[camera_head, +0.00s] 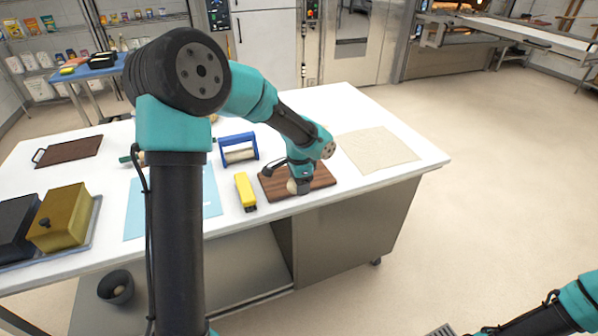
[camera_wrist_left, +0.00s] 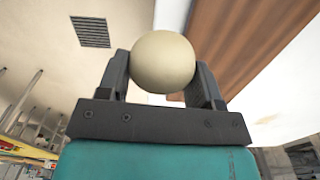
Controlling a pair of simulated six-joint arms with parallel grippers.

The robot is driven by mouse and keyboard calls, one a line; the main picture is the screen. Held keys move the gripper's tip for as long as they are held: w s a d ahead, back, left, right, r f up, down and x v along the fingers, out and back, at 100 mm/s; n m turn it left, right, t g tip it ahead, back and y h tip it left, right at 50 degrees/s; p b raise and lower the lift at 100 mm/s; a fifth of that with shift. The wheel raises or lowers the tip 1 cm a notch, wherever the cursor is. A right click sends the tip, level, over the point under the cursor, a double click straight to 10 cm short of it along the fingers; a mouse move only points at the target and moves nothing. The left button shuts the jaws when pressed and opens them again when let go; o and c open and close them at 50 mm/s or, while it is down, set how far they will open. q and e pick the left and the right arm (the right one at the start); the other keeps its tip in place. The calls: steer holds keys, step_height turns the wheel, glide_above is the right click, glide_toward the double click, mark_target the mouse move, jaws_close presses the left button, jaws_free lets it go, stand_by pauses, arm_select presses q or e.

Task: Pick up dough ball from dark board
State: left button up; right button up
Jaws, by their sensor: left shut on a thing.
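The pale, round dough ball (camera_wrist_left: 163,62) sits between the two dark fingers of my left gripper (camera_wrist_left: 160,80), which is shut on it. In the head view the dough ball (camera_head: 292,186) shows partly, with the gripper (camera_head: 301,187) over the front part of the dark brown board (camera_head: 322,176). The board also shows in the wrist view (camera_wrist_left: 245,40), behind the ball. I cannot tell whether the ball touches the board or hangs just above it. My right gripper is out of view; only part of that arm shows at the lower right.
A yellow object (camera_head: 245,191) and a blue-framed roller (camera_head: 239,149) lie left of the board. A beige mat (camera_head: 377,149) lies to the right. The white table's (camera_head: 345,200) front edge is close to the board. Tins and another board stand farther left.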

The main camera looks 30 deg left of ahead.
mark_target(300, 198)
arm_select(q)
steer(key=s, duration=0.1)
steer(key=s+d, duration=0.2)
steer(key=s, duration=0.1)
steer(key=shift+d+r, duration=0.2)
steer(key=shift+d, duration=0.05)
stand_by(0.4)
